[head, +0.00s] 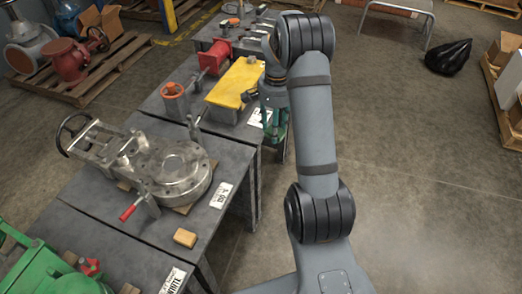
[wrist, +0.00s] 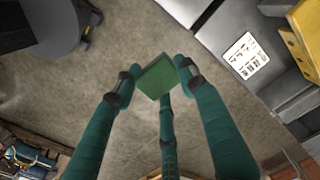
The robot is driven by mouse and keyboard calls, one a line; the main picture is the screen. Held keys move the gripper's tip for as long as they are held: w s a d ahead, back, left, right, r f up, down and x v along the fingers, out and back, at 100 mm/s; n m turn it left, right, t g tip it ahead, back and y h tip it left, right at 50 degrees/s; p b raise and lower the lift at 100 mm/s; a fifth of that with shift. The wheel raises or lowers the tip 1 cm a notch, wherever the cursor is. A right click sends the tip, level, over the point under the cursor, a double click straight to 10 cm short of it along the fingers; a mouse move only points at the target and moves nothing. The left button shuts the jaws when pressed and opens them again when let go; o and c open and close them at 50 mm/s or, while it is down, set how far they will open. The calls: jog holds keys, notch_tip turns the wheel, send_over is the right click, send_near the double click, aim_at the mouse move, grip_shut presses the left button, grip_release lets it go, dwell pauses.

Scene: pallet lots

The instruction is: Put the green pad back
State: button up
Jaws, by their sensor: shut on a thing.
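The green pad (wrist: 155,77) is a flat green block held between the teal fingertips of my gripper (wrist: 154,84) in the wrist view. A third finger comes up from below, close to the pad. Bare concrete floor shows behind the pad. In the head view my gripper (head: 274,135) hangs just right of the edge of the middle table, near the yellow block; my arm hides part of it. I cannot clearly make out the pad there.
Grey tables run along the left. They carry a yellow block (head: 236,83), a red flanged part (head: 213,58), a large metal valve (head: 165,170), a small tan block (head: 185,237) and a green machine (head: 45,268). Open floor (head: 420,160) lies to the right.

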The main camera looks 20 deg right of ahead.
jog(key=shift+s+a+n, duration=0.1)
jog(key=shift+a+n, duration=0.25)
jog(key=shift+n, duration=0.45)
jog(key=shift+a+f, duration=0.2)
jog(key=shift+a, duration=0.1)
send_over(239, 153)
jog(key=shift+n, duration=0.3)
notch_tip(239, 153, down, 7)
jog(key=shift+r, duration=0.15)
jog(key=shift+f, duration=2)
jog(key=shift+f, duration=0.1)
jog(key=o, duration=0.6)
jog(key=shift+f, duration=0.1)
jog(key=o, duration=0.4)
jog(key=shift+o, duration=0.7)
